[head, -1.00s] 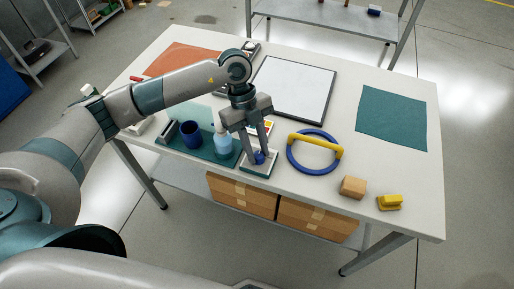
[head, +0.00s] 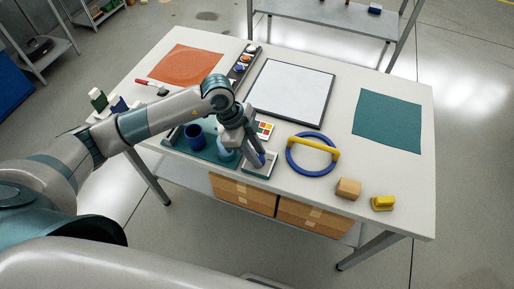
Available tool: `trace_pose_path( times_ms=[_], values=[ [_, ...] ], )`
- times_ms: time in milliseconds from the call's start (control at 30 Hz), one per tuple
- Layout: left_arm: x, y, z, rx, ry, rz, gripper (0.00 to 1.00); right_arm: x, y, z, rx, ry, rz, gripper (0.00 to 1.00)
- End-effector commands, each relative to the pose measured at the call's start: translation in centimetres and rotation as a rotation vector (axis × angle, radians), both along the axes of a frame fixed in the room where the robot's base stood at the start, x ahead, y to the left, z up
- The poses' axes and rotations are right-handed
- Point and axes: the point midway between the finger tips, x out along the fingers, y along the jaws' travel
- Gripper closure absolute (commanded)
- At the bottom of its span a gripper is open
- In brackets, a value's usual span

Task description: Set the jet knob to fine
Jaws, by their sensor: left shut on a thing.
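The jet knob (head: 261,157) is a small blue knob on a white-topped plate with a dark green edge (head: 265,172), near the front edge of the table. My left gripper (head: 257,162) comes down over it from the upper left, tilted, with its fingers shut on the knob. The fingers hide most of the knob, so its pointer and any fine marking cannot be read. My right gripper is not in view.
A teal tray (head: 175,142) with a blue cup (head: 194,136) and a pale blue bottle (head: 226,155), partly hidden, lies left of the plate. A blue ring with a yellow bar (head: 313,143) lies to the right. A wooden block (head: 348,188) and yellow piece (head: 383,203) sit further right.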

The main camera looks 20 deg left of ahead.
Motion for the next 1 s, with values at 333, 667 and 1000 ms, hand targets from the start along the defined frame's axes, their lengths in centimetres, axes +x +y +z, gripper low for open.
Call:
trace_pose_path(
  times_ms=[333, 667, 1000],
  values=[
    [-0.1, -0.1, 0.3, -0.002, -0.002, 0.231, 0.96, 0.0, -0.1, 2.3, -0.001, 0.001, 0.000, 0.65],
    [-0.1, 0.0, 0.1, -0.001, -0.003, 0.299, 0.96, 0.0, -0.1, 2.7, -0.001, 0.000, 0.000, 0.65],
    [-0.1, 0.0, 0.1, -0.001, -0.003, 0.299, 0.66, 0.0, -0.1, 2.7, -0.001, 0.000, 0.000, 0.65]
  ],
)
